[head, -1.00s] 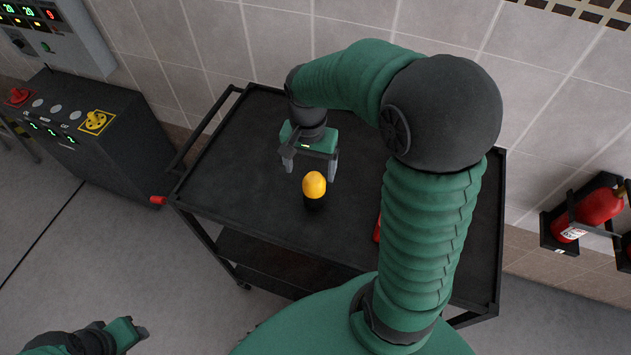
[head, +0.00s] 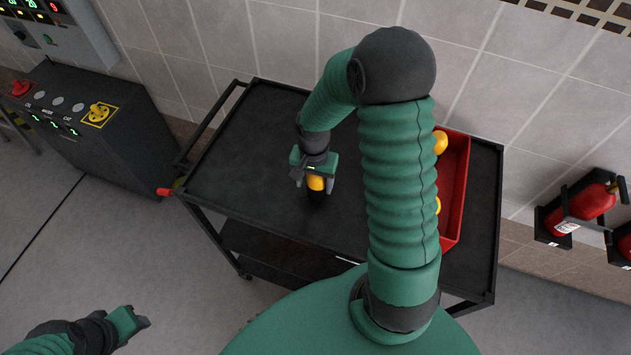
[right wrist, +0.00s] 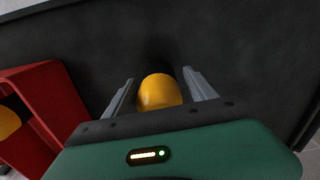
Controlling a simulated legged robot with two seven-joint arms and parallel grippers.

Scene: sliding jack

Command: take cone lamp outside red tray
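A cone lamp (head: 316,183) with a yellow rounded top and a dark base stands on the black cart, left of the red tray (head: 456,200). My right gripper (head: 315,186) is at the lamp, with its fingers on either side. In the right wrist view the lamp (right wrist: 158,92) lies between the open fingers, with a gap on both sides. The red tray (right wrist: 38,95) also shows there at the left. Two yellow tops (head: 440,142) show in the tray, partly hidden by my right arm. My left gripper (head: 140,318) is low at the left, away from the cart; its fingers are unclear.
The black cart top (head: 250,140) is clear left of the lamp. The cart has a raised handle at its left end. A control cabinet (head: 110,135) stands left of the cart. Fire extinguishers (head: 590,203) hang on the tiled wall at the right.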

